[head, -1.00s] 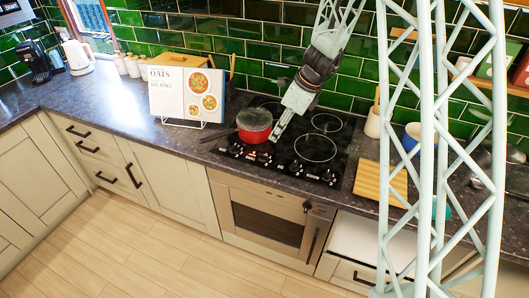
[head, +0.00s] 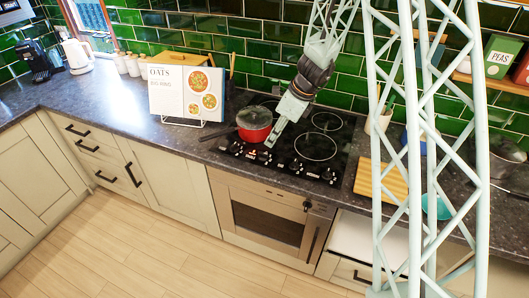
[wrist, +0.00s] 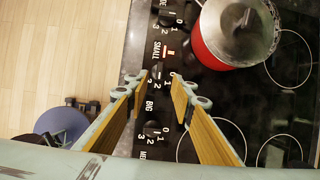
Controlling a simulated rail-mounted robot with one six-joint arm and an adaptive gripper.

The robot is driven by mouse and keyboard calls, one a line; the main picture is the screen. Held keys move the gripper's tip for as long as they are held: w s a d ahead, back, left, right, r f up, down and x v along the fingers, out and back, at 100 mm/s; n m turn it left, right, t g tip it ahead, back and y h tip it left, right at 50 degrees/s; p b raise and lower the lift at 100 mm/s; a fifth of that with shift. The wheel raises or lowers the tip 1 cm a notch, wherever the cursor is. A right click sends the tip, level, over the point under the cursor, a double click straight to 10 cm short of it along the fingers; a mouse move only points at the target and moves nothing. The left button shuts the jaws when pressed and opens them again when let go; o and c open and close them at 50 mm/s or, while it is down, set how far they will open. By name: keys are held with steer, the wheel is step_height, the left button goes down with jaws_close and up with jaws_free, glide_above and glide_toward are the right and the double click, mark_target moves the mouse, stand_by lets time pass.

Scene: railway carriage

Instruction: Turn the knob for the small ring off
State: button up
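The black hob (head: 318,128) has a row of knobs along its front edge. In the wrist view the small-ring knob (wrist: 155,71) sits by the printed word SMALL, with a red light beside it. Its pointer setting is too small to tell. My gripper (wrist: 161,76) is open, its two wooden-faced fingers apart, with the tips close to this knob, one on either side. I cannot tell whether they touch it. In the head view my gripper (head: 269,145) reaches down to the hob's front edge, right of the red pan.
The red pan (head: 255,125) with a lid stands on the hob, close to my gripper. The knob marked BIG (wrist: 152,129) lies between the fingers further back. A cookbook (head: 188,92) stands left of the hob; a wooden board (head: 380,183) lies to the right.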

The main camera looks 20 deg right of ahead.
mark_target(263, 153)
steer(key=shift+b+x, duration=0.65)
steer(key=shift+x, duration=4.05)
steer(key=shift+c, duration=0.8)
jaws_close()
